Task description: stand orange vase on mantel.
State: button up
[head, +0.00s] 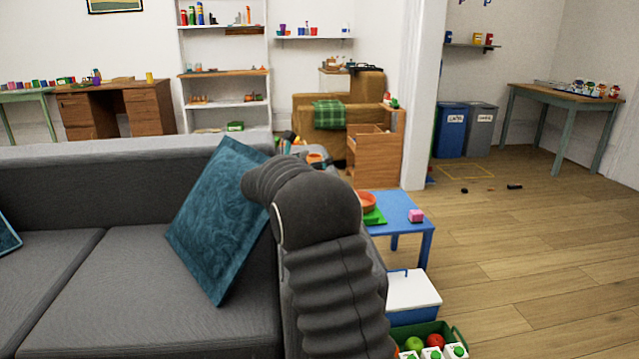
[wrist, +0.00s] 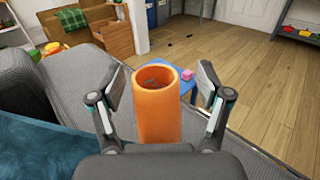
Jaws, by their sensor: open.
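The orange vase (wrist: 157,112) is a plain, open-topped cylinder. In the wrist view it stands up between the two fingers of my gripper (wrist: 160,95). The gripper is open, with a gap on each side of the vase. The vase's lower part and what it rests on are hidden by my gripper. I see no mantel that I can identify in either view.
A grey sofa (head: 75,295) with a teal cushion (head: 222,220) is at left. A cooler (head: 412,291) and green crate (head: 462,336) stand nearer. The wooden floor at right is mostly clear.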

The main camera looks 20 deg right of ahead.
grip_shut()
jog(key=shift+r, duration=0.15)
dwell(0.4)
